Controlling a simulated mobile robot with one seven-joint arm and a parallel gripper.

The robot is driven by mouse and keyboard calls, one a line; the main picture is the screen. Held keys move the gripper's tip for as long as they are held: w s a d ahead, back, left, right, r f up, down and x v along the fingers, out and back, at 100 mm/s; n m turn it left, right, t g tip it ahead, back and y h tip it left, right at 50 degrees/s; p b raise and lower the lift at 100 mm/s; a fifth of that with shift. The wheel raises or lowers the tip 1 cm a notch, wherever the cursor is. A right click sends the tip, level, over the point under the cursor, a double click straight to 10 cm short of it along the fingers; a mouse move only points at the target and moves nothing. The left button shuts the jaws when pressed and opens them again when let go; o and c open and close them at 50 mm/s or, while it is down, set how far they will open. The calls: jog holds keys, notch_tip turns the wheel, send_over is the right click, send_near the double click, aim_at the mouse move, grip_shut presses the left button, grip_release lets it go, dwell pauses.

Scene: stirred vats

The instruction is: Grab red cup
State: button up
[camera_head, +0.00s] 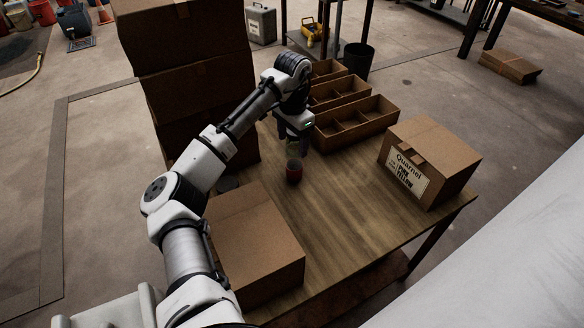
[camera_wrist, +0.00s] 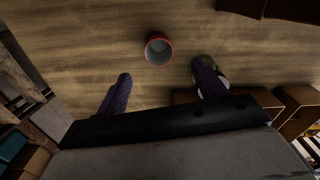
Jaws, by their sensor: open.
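The red cup (camera_head: 294,173) stands upright on the wooden table (camera_head: 345,215), just below my gripper (camera_head: 297,148) in the head view. In the wrist view I look down into the cup's grey inside, and its red rim (camera_wrist: 159,50) shows whole. My gripper's two dark fingers (camera_wrist: 161,70) are spread apart and empty, with the cup lying beyond the fingertips, between their lines. The cup does not appear to touch either finger. A pale greenish thing (camera_wrist: 207,61) shows partly behind the right finger; the finger hides most of it.
Open divided cardboard bins (camera_head: 358,123) line the table's back edge. A labelled closed box (camera_head: 430,160) stands at the right, another box (camera_head: 252,245) at the front left. Tall stacked boxes (camera_head: 185,50) stand behind my arm. The table's middle right is clear.

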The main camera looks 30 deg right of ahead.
send_over(294, 167)
jog(key=s+a, duration=0.1)
notch_tip(294, 167, down, 5)
jog(key=shift+s+f+p, duration=0.15)
jog(key=shift+f+p, duration=0.5)
jog(key=shift+f, duration=0.8)
jog(key=shift+s+f+p, duration=0.15)
jog(key=shift+f+p, duration=0.45)
jog(key=shift+f, duration=0.8)
jog(key=shift+c, duration=0.2)
jog(key=c, duration=1)
